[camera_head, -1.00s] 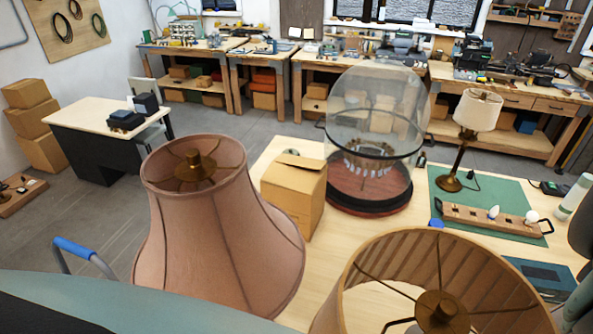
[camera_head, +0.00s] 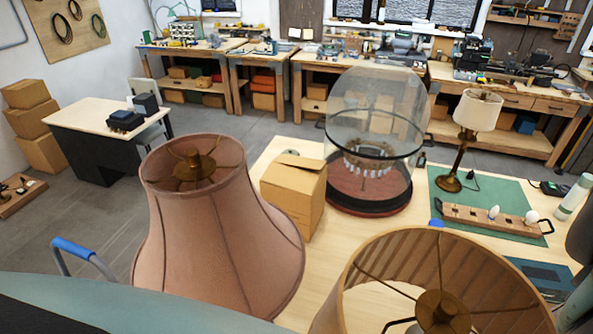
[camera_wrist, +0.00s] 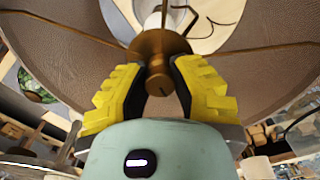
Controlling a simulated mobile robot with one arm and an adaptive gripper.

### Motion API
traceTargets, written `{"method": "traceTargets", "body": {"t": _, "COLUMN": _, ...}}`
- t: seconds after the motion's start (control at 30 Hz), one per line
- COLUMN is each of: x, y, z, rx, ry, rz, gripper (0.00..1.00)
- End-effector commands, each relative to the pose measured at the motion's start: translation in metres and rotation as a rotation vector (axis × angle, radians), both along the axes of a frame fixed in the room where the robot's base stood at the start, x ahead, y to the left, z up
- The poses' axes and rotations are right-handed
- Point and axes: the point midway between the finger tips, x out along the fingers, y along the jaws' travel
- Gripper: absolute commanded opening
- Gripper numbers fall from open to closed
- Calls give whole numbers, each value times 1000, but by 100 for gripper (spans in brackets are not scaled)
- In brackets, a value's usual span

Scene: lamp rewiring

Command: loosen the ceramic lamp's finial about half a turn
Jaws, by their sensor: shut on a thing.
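In the wrist view, my gripper (camera_wrist: 160,80) has its two yellow ribbed fingers with dark pads shut on a small brass finial (camera_wrist: 157,78). The finial sits at the middle of a brass hub (camera_wrist: 155,43), from which thin brass spokes run out to a lampshade (camera_wrist: 70,45). A whitish part shows behind the hub. The fingers hide the finial's sides. My gripper does not show in the head view, and I cannot tell which lamp there it holds. That view shows a pink bell-shaped shade (camera_head: 215,230) and a pleated tan shade (camera_head: 375,270), each with a brass hub.
On the light wood table (camera_head: 395,222) stand a cardboard box (camera_head: 293,195), a glass dome (camera_head: 375,110) on a dark-rimmed base, and a small lamp (camera_head: 477,110) on a green mat. A wooden rack (camera_head: 470,218) holds bulbs. Open floor (camera_head: 85,240) lies at the left.

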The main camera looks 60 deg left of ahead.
Motion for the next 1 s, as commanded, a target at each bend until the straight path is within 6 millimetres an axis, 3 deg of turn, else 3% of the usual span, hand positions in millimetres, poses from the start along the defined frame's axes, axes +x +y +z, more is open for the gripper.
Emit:
{"method": "traceTargets", "body": {"t": 0.53, "x": 1, "y": 2, "z": -1, "rx": 2, "ry": 1, "rz": 28, "gripper": 0}}
{"method": "traceTargets", "body": {"t": 0.57, "x": 1, "y": 2, "z": -1, "rx": 2, "ry": 1, "rz": 28, "gripper": 28}}
{"method": "traceTargets", "body": {"t": 0.6, "x": 1, "y": 2, "z": -1, "rx": 2, "ry": 1, "rz": 27, "gripper": 32}}
{"method": "traceTargets", "body": {"t": 0.83, "x": 1, "y": 2, "z": -1, "rx": 1, "ry": 0, "rz": 26, "gripper": 56}}
{"method": "traceTargets", "body": {"t": 1.0, "x": 0, "y": 1, "z": 0, "rx": 0, "ry": 0, "rz": 24, "gripper": 57}}
